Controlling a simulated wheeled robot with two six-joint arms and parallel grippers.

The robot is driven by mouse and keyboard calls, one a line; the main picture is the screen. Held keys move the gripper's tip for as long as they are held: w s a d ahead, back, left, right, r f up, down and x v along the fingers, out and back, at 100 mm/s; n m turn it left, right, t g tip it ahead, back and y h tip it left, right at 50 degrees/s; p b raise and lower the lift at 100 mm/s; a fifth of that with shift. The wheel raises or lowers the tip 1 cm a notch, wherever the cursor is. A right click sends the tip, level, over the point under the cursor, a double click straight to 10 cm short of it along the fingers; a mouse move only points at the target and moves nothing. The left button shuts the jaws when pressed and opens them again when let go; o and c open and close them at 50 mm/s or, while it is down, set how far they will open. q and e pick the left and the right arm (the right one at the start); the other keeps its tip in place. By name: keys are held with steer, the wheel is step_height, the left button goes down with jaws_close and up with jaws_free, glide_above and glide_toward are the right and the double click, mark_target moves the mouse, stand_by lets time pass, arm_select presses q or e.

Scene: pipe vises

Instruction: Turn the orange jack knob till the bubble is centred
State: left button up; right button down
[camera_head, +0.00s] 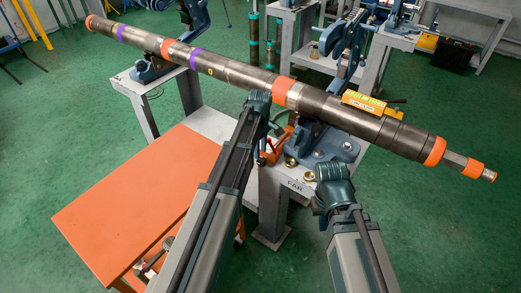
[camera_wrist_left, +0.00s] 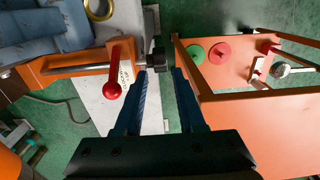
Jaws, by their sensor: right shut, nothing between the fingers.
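The orange jack (camera_wrist_left: 85,62) lies across the upper left of the left wrist view, with a red ball handle (camera_wrist_left: 113,90) and a dark knob (camera_wrist_left: 157,58) at its right end. In the head view the jack (camera_head: 272,150) sits low beside the blue vise, partly hidden by my left arm. My left gripper (camera_wrist_left: 160,74) is open, its fingertips just short of the knob, which lies in line with the gap. My right gripper (camera_head: 326,207) is shut and empty, low at the right.
The pipe spans two blue vises on grey stands, the near one marked FAR (camera_head: 295,185). An orange table (camera_head: 130,190) stands at the left. Brass rings (camera_head: 309,176) lie on the near stand. Green floor is open at the right.

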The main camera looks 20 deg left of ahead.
mark_target(261, 159)
arm_select(q)
step_height(261, 159, up, 4)
steer(key=p, duration=0.2)
steer(key=shift+f+p, duration=0.1)
steer(key=shift+p, duration=0.25)
steer(key=s+d+r+m+p, duration=0.1)
steer(key=s+d+m, duration=0.3)
steer(key=s+m, duration=0.2)
steer(key=s+d+r+m+p, duration=0.1)
steer(key=s+d+m, duration=0.4)
steer(key=s, duration=0.5)
steer(key=s+d+r+m+y+p, duration=0.1)
steer(key=s+d+r+m+p, duration=0.1)
steer(key=s+d+m, duration=0.3)
steer(key=s+m, duration=0.1)
steer(key=s, duration=0.2)
steer(key=shift+s+m, duration=0.15)
steer(key=shift+m, duration=0.25)
stand_by(0.9)
